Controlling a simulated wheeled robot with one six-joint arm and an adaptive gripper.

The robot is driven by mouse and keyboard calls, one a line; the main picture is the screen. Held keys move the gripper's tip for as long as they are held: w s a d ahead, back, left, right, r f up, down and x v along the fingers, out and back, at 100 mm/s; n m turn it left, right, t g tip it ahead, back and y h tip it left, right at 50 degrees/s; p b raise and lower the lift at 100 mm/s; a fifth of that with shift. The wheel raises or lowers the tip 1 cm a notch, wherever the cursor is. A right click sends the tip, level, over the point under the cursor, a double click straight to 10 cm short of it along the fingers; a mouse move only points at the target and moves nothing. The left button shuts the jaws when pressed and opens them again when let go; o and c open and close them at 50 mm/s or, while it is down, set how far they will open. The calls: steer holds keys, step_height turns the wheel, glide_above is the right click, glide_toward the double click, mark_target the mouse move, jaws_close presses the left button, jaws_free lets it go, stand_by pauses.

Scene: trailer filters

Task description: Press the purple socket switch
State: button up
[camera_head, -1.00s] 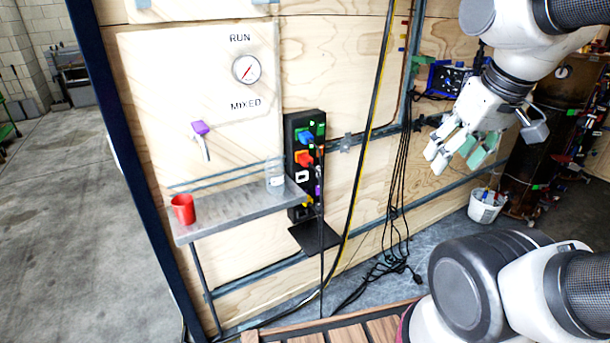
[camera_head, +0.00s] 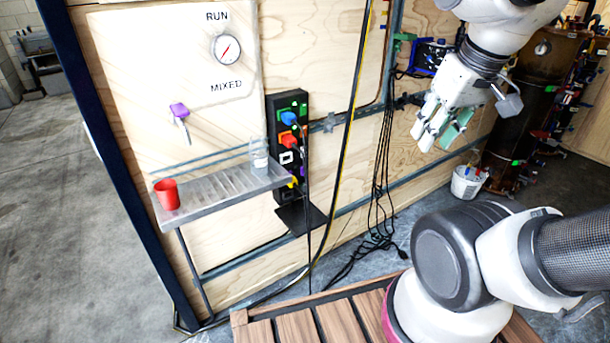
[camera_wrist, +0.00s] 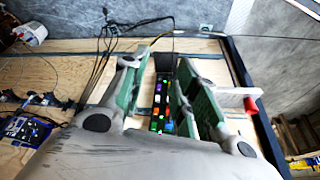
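The black socket strip (camera_head: 288,150) is fixed upright on the plywood wall, right of the metal shelf. It carries a blue switch (camera_head: 288,118), a red-orange one (camera_head: 287,140), a white one (camera_head: 286,157) and a yellow one (camera_head: 292,182). The purple socket switch (camera_head: 303,172) is a small patch low on the strip, partly hidden by a cable. It also appears as a small purple spot in the wrist view (camera_wrist: 158,87). My gripper (camera_head: 432,132) is open and empty, right of the strip and apart from it. The strip shows between its fingers in the wrist view.
A shelf (camera_head: 225,188) with a red cup (camera_head: 167,194) and a clear jar (camera_head: 259,153) juts out left of the strip. A black plate (camera_head: 301,217) sits below it. Cables (camera_head: 380,190) hang to the right. A slatted wooden platform (camera_head: 300,322) is in front.

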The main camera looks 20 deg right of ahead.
steer(key=f+g, duration=0.1)
steer(key=f, duration=0.2)
steer(key=w+f+g, duration=0.1)
steer(key=f+g, duration=0.1)
steer(key=w+f+g, duration=0.1)
steer(key=f, duration=0.2)
steer(key=shift+w+d+f+g, duration=0.15)
steer(key=shift+d+f+g, duration=0.15)
steer(key=shift+f+g, duration=0.1)
jaws_close()
steer(key=w+a+f+n+t, duration=0.1)
steer(key=w+f+n, duration=0.4)
steer(key=f, duration=1)
steer(key=w+f+n+t+y, duration=0.15)
steer(key=w+f, duration=0.55)
steer(key=f, duration=0.7)
steer(key=w+a+f+n+t, duration=0.15)
steer(key=w+f+n, duration=0.45)
steer(key=f, duration=0.9)
steer(key=w+a+f+n+t+y, duration=0.1)
steer(key=w+a+n+t+y, duration=0.15)
steer(key=w+t, duration=0.35)
steer(key=w+a+r+n+t+y, duration=0.1)
steer(key=w+r+n+t, duration=0.5)
steer(key=r, duration=0.7)
steer(key=w, duration=0.2)
steer(key=shift+w+a+r+n+t, duration=0.2)
steer(key=shift+w+n+t, duration=0.1)
steer(key=shift+w, duration=0.1)
